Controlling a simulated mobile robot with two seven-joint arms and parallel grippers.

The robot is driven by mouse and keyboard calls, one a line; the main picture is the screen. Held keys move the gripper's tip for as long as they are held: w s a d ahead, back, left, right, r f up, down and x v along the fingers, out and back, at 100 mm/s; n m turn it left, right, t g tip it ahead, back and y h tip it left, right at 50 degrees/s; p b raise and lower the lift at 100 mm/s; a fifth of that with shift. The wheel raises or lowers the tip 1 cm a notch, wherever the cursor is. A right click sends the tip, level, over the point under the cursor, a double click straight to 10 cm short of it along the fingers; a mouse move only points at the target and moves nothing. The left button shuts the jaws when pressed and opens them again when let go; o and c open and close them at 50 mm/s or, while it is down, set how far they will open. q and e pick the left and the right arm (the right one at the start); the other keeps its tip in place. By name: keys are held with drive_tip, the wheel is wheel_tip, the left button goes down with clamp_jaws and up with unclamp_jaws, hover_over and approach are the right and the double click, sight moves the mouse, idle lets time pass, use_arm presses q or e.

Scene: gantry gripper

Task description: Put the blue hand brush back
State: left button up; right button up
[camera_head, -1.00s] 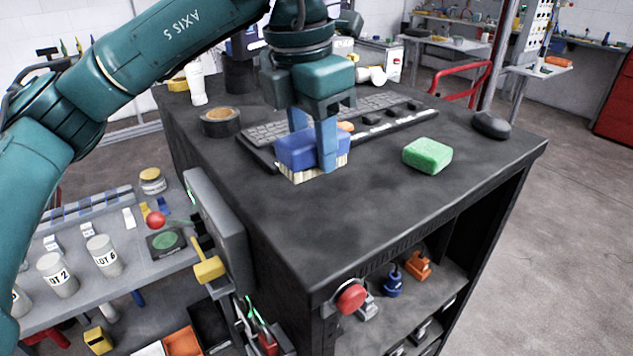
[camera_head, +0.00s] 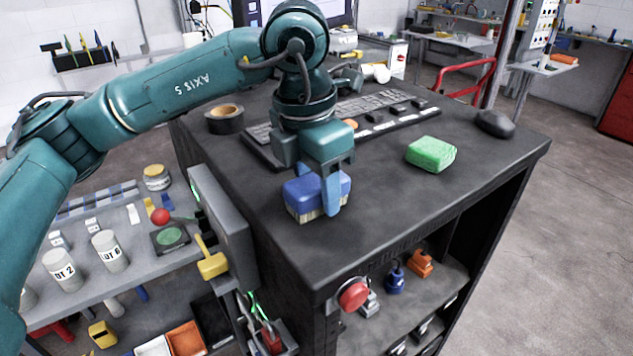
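The blue hand brush (camera_head: 304,194) has a blue body and pale bristles pointing down. It is over the near left part of the dark bench top (camera_head: 400,205). My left gripper (camera_head: 321,190) reaches down over the brush, with one blue finger in front of it and the other mostly hidden behind it. The gripper is shut on the brush. I cannot tell whether the bristles touch the bench top. My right gripper is out of view.
A black keyboard (camera_head: 385,113) lies behind the gripper, with a tape roll (camera_head: 224,119) to its left. A green sponge (camera_head: 431,153) and a dark mouse (camera_head: 494,124) are to the right. A grey panel (camera_head: 220,222) stands at the bench's left edge. The bench's front right is clear.

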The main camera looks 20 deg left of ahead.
sight(317, 179)
use_arm(q)
drive_tip(key=shift+o, duration=1.4)
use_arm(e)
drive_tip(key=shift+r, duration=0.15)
use_arm(q)
drive_tip(key=shift+r, duration=0.1)
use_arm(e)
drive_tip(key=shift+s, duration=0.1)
use_arm(q)
drive_tip(key=shift+r+p, duration=0.25)
drive_tip(key=shift+p, duration=0.1)
wheel_tip(317, 179, up, 4)
drive_tip(key=shift+s+a+r+b, duration=0.1)
drive_tip(key=shift+s+a+b, duration=0.05)
drive_tip(key=shift+b, duration=0.5)
wheel_tip(317, 179, up, 7)
drive_tip(key=shift+s+a+r, duration=0.2)
drive_tip(key=shift+s+a, duration=0.1)
drive_tip(key=shift+s, duration=0.15)
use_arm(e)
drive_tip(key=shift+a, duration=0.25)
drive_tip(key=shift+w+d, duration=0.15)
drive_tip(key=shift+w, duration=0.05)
